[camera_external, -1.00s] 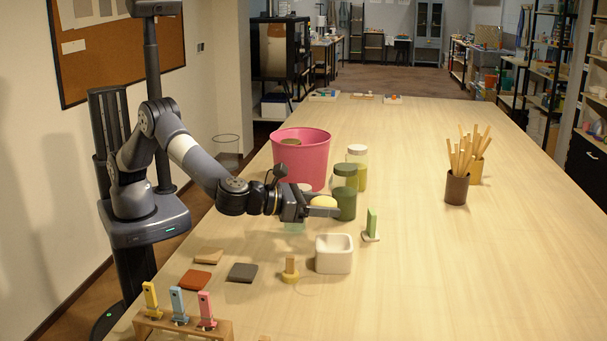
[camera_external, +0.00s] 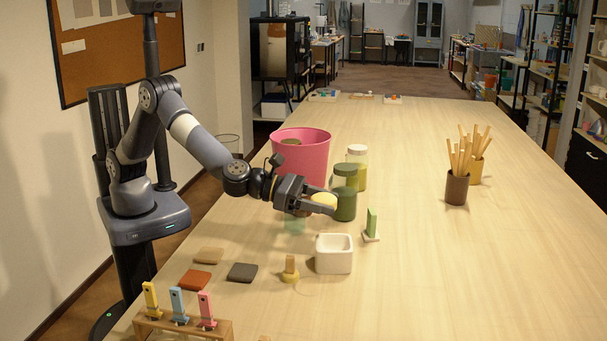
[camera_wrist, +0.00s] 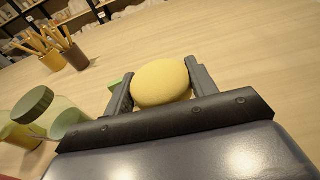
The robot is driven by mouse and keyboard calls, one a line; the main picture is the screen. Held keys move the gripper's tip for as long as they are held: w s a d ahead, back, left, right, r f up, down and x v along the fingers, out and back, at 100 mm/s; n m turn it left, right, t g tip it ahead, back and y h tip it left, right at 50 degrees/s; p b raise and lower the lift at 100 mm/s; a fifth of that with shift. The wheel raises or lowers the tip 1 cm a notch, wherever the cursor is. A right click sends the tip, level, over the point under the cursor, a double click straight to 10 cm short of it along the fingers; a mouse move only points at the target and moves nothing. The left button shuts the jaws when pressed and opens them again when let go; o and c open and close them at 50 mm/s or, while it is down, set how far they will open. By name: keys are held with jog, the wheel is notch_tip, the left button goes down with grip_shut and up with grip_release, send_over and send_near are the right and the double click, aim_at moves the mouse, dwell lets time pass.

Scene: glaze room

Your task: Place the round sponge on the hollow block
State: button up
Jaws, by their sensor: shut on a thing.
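The round sponge (camera_external: 324,200) is yellow. My gripper (camera_external: 322,203) is shut on it and holds it above the table, just in front of the green jars. In the wrist view the sponge (camera_wrist: 161,83) sits between the two fingers of my gripper (camera_wrist: 160,85). The hollow block (camera_external: 334,262) is a white, square, open-topped box on the table, below and slightly right of the sponge. The sponge and the block are apart. I cannot make out the block in the wrist view.
A pink bucket (camera_external: 311,150) and lidded jars (camera_external: 345,190) stand behind my gripper. A green upright piece (camera_external: 371,224) stands right of the block, and a wooden-handled tool (camera_external: 290,268) left of it. Brush pots (camera_external: 456,189) stand further right. The table's front right is clear.

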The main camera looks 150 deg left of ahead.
aim_at(323, 235)
jog(key=shift+f, duration=3.2)
jog(key=shift+f+b, duration=0.25)
jog(key=shift+b, duration=0.05)
jog(key=o, duration=1)
jog(key=shift+r, duration=0.1)
jog(key=shift+o, duration=0.2)
jog(key=shift+r, duration=0.1)
jog(key=shift+r+p, duration=0.15)
jog(key=shift+p, duration=0.25)
jog(key=b+v, duration=0.3)
jog(key=v, duration=0.9)
jog(key=shift+a, duration=0.1)
